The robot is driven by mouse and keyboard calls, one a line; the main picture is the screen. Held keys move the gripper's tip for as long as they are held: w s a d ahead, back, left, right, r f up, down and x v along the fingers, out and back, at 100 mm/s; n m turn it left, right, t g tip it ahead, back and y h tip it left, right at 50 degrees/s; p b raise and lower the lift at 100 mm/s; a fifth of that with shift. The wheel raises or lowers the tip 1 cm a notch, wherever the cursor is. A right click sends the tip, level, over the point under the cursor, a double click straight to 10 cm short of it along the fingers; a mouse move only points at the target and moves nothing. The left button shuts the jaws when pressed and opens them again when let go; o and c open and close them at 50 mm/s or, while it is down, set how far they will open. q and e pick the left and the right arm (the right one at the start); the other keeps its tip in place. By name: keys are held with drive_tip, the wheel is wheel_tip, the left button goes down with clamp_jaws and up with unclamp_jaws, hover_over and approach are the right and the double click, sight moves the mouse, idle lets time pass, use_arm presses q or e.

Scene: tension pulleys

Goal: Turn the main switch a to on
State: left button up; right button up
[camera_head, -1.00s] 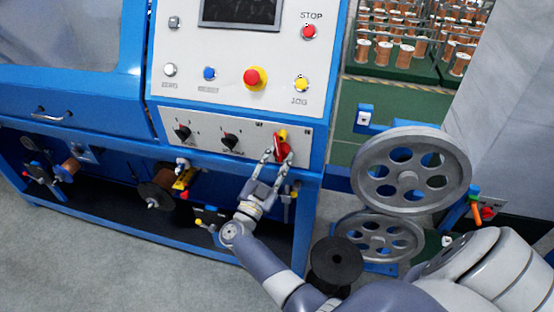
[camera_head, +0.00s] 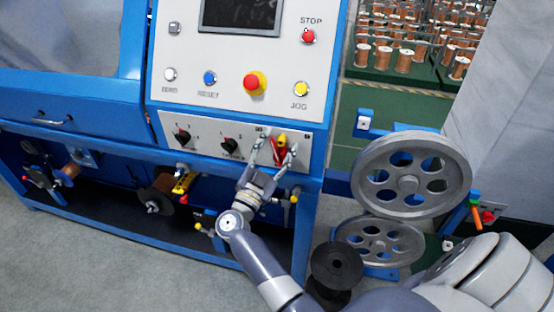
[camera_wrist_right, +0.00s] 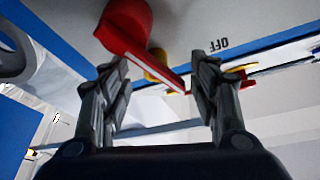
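The main switch (camera_head: 281,150) is a red handle with yellow behind it, at the right end of the light control strip. In the right wrist view its red handle (camera_wrist_right: 128,32) is large, with a narrow bar running down to the right. My right gripper (camera_head: 274,146) is open, one finger on each side of the handle in the head view. In the wrist view the bar's end lies between the spread fingertips (camera_wrist_right: 160,72), with no clear grip on it. An upside-down OFF label (camera_wrist_right: 219,46) shows beside the switch. My left gripper is out of view.
Two black knobs (camera_head: 229,145) sit left of the switch on the same strip. Above are a red-and-yellow stop button (camera_head: 255,83) and a yellow JOG button (camera_head: 301,88). Large grey pulleys (camera_head: 410,175) stand to the right. A black spool (camera_head: 336,265) is below.

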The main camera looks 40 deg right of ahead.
drive_tip(key=shift+r, duration=1.95)
